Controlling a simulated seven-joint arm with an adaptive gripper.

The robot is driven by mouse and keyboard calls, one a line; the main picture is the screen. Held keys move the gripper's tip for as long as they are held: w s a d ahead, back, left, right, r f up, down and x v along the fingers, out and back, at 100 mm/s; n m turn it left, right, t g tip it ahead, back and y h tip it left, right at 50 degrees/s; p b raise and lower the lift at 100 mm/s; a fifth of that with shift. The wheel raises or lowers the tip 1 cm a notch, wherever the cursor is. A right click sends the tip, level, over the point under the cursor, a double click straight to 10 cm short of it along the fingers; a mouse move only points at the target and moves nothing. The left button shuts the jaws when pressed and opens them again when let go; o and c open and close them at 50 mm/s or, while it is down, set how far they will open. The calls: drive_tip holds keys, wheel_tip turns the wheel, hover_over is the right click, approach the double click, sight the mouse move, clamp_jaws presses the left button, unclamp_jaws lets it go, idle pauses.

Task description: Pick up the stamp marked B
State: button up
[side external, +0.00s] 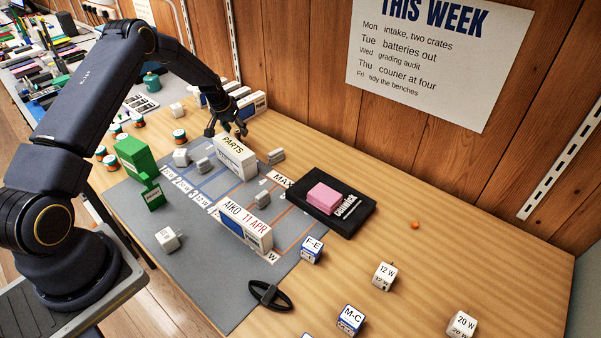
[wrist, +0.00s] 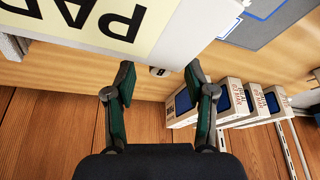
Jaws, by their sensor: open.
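My gripper (side external: 227,129) is open, with its fingers pointing down behind the white PARTS box (side external: 236,158). In the wrist view, the open fingers (wrist: 160,78) have a gap between them. A small pale block with a dark mark that looks like a B (wrist: 159,71) shows in that gap, apart from both fingers. It fits the stamp marked B, though it is small and partly hidden by the box edge. I cannot make it out in the side view, where the box and my gripper cover that area.
The PARTS box also fills the top of the wrist view (wrist: 180,25). Several white-and-blue boxes (wrist: 230,98) stand near the wooden wall. A black tray (side external: 352,222) holds a pink block.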

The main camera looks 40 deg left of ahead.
sight(238, 138)
drive_tip(key=x, duration=0.2)
drive_tip(key=shift+w+f, duration=0.15)
drive_tip(key=shift+f, duration=0.2)
clamp_jaws()
